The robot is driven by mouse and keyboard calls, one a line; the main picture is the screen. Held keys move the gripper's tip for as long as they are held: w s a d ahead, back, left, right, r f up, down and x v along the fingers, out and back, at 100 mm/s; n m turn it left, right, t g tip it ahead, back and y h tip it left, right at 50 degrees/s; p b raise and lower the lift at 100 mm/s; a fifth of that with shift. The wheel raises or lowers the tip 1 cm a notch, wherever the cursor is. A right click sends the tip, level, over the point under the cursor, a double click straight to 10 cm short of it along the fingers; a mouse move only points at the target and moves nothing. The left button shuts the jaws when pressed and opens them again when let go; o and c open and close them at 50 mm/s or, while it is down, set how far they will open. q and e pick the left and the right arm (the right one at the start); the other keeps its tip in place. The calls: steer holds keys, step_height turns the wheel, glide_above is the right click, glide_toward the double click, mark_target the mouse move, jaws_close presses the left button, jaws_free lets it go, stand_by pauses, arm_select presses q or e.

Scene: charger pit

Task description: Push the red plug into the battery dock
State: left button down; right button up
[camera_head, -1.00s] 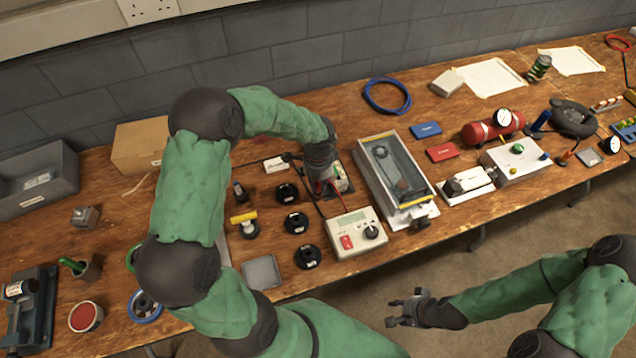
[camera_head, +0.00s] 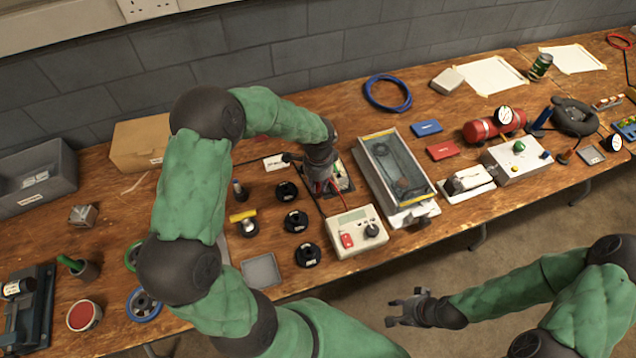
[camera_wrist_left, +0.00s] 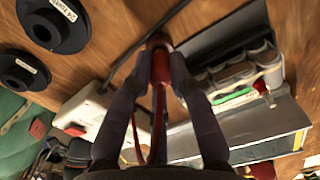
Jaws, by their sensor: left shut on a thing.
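My left gripper (camera_head: 324,186) is shut on the red plug, low over the bench beside the battery dock (camera_head: 343,176). In the left wrist view the red plug (camera_wrist_left: 160,68) sits between the two fingertips, with red cable trailing back between the fingers. The dock shows there as a grey plate (camera_wrist_left: 213,47) with a row of cylindrical cells and a green strip, to the right of the plug. The plug's front end is hard to see, so I cannot tell whether it touches the dock. My right gripper (camera_head: 408,308) is open and empty, off the bench's front edge.
A cream meter box (camera_head: 356,232) stands in front of the dock. A glass-topped case (camera_head: 396,172) stands close on its right. Several black spools (camera_head: 296,221) lie to the left. A dark cable runs over the wood near the plug.

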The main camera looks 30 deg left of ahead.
mark_target(318, 183)
arm_select(q)
steer(key=shift+f+b, duration=0.35)
steer(key=shift+f, duration=0.25)
steer(key=c, duration=1.1)
jaws_free()
steer(key=shift+o, duration=0.2)
steer(key=shift+r, duration=0.15)
step_height(318, 183, up, 12)
